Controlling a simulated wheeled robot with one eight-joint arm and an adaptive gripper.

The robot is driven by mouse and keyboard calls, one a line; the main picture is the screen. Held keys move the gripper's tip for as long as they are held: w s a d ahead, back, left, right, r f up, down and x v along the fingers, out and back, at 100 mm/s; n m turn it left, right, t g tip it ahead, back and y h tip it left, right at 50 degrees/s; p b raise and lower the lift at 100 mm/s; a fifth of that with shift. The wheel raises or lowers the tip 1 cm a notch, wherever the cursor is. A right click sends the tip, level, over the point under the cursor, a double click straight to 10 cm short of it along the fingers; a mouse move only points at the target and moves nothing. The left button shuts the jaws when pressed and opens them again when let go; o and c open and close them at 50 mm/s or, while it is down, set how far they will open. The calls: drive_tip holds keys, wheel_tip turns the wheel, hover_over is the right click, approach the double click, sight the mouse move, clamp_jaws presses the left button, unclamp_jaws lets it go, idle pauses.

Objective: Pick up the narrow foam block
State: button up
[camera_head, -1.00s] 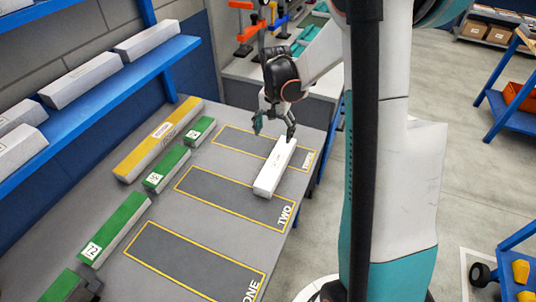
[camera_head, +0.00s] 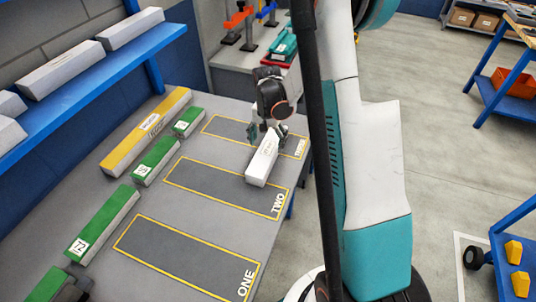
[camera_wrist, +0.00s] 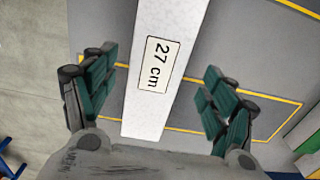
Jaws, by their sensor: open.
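A narrow white foam block (camera_head: 262,164) lies on the grey table, across the space between the panels marked TWO and THREE. In the wrist view the block (camera_wrist: 150,110) carries a "27 cm" label (camera_wrist: 158,64). My gripper (camera_head: 267,136) is over the far part of the block, pointing down. In the wrist view my gripper (camera_wrist: 156,86) is open, with one teal-padded finger on each side of the block and a visible gap on both sides. Whether the fingertips reach down to the table is unclear.
Green blocks (camera_head: 105,222) and a long yellow block (camera_head: 146,130) line the table's left side. More white blocks (camera_head: 70,65) lie on a blue shelf (camera_head: 95,85). Panels ONE (camera_head: 185,258) and TWO (camera_head: 225,188) are mostly bare. A red tray (camera_head: 277,62) stands behind.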

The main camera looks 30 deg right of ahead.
sight(268, 148)
wheel_tip(268, 148, down, 4)
drive_tip(key=shift+s+d+f+b, duration=0.1)
drive_tip(key=shift+b, duration=0.6)
drive_tip(key=shift+c, duration=0.4)
drive_tip(key=c, duration=1.1)
drive_tip(key=shift+r, duration=0.2)
